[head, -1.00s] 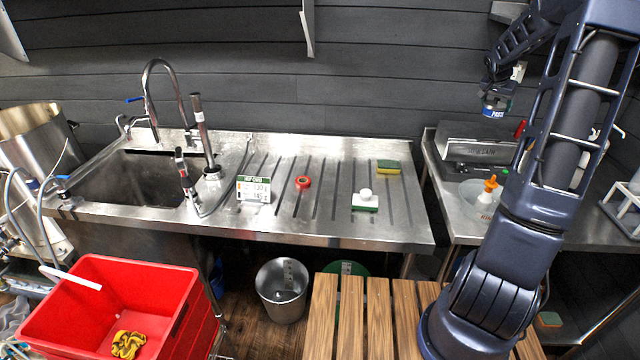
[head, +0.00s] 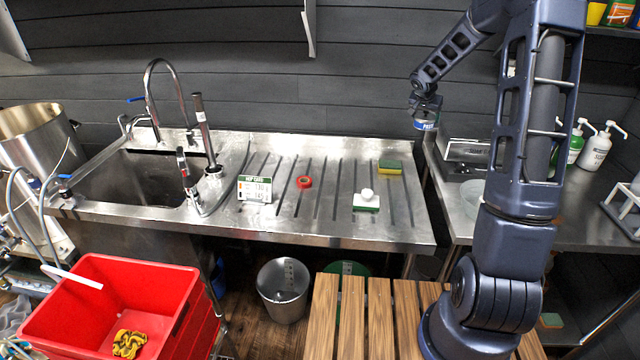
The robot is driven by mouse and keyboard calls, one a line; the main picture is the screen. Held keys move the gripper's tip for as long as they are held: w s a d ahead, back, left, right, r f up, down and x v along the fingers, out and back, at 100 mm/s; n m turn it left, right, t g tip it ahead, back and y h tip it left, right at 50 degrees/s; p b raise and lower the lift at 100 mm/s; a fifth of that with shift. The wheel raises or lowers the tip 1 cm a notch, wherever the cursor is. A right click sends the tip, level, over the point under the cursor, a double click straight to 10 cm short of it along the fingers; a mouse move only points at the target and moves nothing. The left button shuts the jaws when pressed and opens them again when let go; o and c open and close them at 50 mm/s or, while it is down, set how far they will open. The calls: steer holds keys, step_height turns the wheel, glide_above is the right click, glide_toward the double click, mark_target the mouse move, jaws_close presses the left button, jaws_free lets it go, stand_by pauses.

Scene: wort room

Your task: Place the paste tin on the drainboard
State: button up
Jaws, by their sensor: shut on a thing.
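The paste tin (head: 425,124) is a small tin with a blue and white label. It hangs in the air in my gripper (head: 424,108), which is shut on it, above the right end of the drainboard and in front of the dark wall. The drainboard (head: 325,220) is the grooved steel surface to the right of the sink. The gripper's fingers are small and dark in the head view, and the top of the tin is hidden by them.
On the drainboard are a card sign (head: 255,190), a red ring (head: 304,182), a white-handled scrubber (head: 367,201) and a yellow-green sponge (head: 390,167). The sink basin (head: 140,175) is at left. A side counter (head: 590,205) with pump bottles (head: 595,150) is at right. The front middle of the drainboard has free room.

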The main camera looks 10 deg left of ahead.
steer(key=a+f+n+y, duration=0.25)
steer(key=a+f, duration=0.25)
steer(key=f, duration=0.4)
steer(key=a+r+n+y, duration=0.25)
steer(key=a+n, duration=0.35)
steer(key=a, duration=2.1)
steer(key=s+a+r+n+y, duration=0.15)
steer(key=s+a, duration=0.25)
steer(key=a, duration=0.6)
steer(key=s+a+r+n+g, duration=0.1)
steer(key=s+a+r+n, duration=0.15)
steer(key=a, duration=0.85)
steer(key=s+a+r+n+y, duration=0.1)
steer(key=s+a+r+n, duration=0.2)
steer(key=a, duration=0.7)
steer(key=shift+m, duration=0.55)
steer(key=f, duration=1.3)
steer(key=s+f, duration=0.1)
steer(key=f, duration=0.6)
steer(key=shift+s, duration=0.1)
steer(key=o, duration=1.5)
steer(key=shift+f, duration=0.1)
steer(key=shift+o, duration=0.2)
